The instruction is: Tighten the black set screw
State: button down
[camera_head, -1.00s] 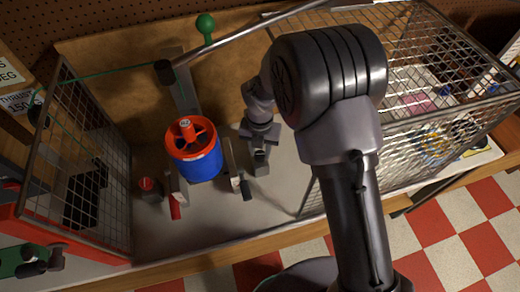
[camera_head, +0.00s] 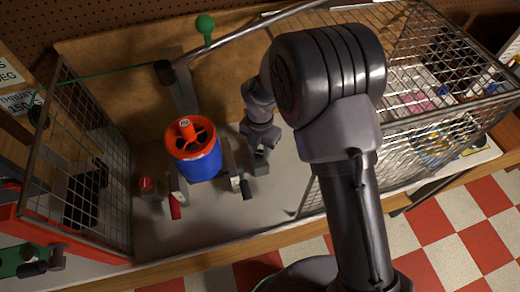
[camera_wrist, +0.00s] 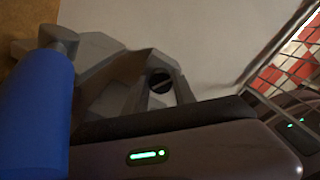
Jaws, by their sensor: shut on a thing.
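My gripper (camera_head: 261,149) points down at a small grey block (camera_head: 261,168) on the bench, right of the blue duct (camera_head: 200,163) with its orange rotor (camera_head: 190,134). In the wrist view, the black set screw (camera_wrist: 160,82) shows as a dark round end between my grey fingers (camera_wrist: 112,82). My gripper is shut on it. In the head view the screw is hidden by my gripper. The blue duct also shows at the left of the wrist view (camera_wrist: 35,115).
A red-handled lever (camera_head: 175,206) and a red screw (camera_head: 147,184) are farther left. Mesh cages stand at left (camera_head: 80,160) and right (camera_head: 430,90). Bare bench (camera_head: 215,225) lies in front.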

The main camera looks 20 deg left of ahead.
aim_at(260, 153)
jog(key=c, duration=1)
grip_release()
jog(key=shift+w, duration=0.1)
jog(key=shift+c, duration=0.2)
notch_tip(260, 153, up, 12)
jog(key=p, duration=0.2)
jog(key=shift+p, duration=0.3)
